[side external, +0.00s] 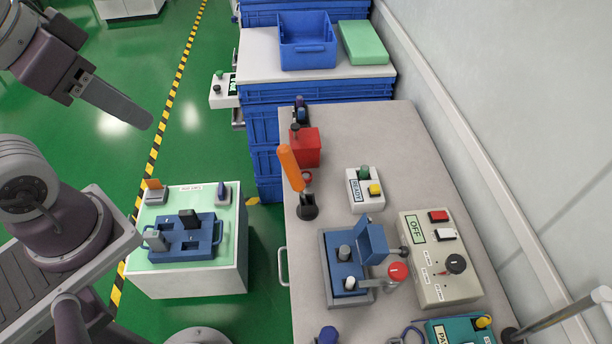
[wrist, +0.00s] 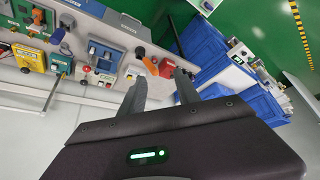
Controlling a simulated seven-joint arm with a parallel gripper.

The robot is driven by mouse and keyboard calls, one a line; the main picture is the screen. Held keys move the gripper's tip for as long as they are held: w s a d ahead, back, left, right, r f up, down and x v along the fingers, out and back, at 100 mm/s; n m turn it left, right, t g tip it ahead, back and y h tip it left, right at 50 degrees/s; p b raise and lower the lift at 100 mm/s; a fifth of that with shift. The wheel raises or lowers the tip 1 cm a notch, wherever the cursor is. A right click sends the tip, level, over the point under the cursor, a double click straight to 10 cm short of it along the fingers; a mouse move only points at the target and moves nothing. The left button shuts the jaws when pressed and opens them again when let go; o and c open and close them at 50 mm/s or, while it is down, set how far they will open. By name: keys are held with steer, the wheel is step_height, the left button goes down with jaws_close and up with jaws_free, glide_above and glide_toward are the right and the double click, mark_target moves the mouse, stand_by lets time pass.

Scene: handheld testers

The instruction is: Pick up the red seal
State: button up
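No object is clearly recognisable as a red seal. A small dark-red round piece (side external: 307,178) lies on the grey bench, partly hidden behind an orange handle (side external: 291,167) in a black base. A red box (side external: 306,148) with a dark knob stands just behind it; it also shows in the wrist view (wrist: 167,67). My gripper (side external: 140,118) is raised at the upper left, well away from the bench. In the wrist view its two fingers (wrist: 163,88) are apart with nothing held between them; the gripper is open.
The bench (side external: 385,135) holds a READY button box (side external: 365,190), a blue clamp fixture (side external: 347,268) and an OFF panel (side external: 438,262). A white cabinet (side external: 190,282) with a blue fixture stands left. Blue crates (side external: 308,45) stand behind; a wall is right.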

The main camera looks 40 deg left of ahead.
steer(key=w+m+g, duration=0.1)
steer(key=w+g, duration=0.1)
steer(key=w, duration=0.9)
steer(key=m+g, duration=0.3)
glide_above(307, 175)
steer(key=s+a, duration=0.1)
steer(key=s, duration=0.2)
step_height(307, 175, down, 18)
steer(key=shift+m+g, duration=0.3)
steer(key=w+f, duration=0.1)
steer(key=f, duration=0.5)
steer(key=w+f, duration=0.1)
steer(key=f, duration=0.5)
steer(key=w+d+f, duration=0.1)
steer(key=f, duration=0.5)
steer(key=shift+r, duration=0.1)
jaws_close()
